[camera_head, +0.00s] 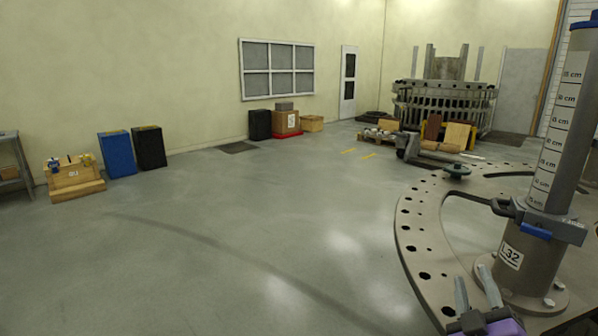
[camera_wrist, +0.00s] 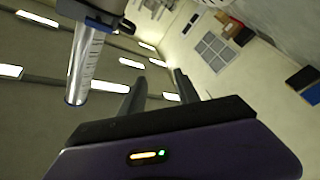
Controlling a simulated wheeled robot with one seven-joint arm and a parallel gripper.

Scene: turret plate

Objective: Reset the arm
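My gripper (camera_head: 473,281) is at the bottom right of the head view, with its purple body partly cut off by the frame edge. Its two fingers point up and stand apart. In the wrist view my gripper (camera_wrist: 160,84) has a clear gap between the fingers, with nothing between them. It is in front of the grey column (camera_head: 530,257) marked L32, over the near part of the turret plate (camera_head: 425,236). The wrist view looks tilted toward the ceiling and wall, with a graduated cylinder (camera_wrist: 86,66) at upper left.
The grey plate with holes fills the right side. A scaled post (camera_head: 561,130) with a blue-handled clamp (camera_head: 537,231) rises there. Blue (camera_head: 116,154) and black (camera_head: 149,148) bins and a wooden box (camera_head: 72,176) stand by the left wall. The middle floor is clear.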

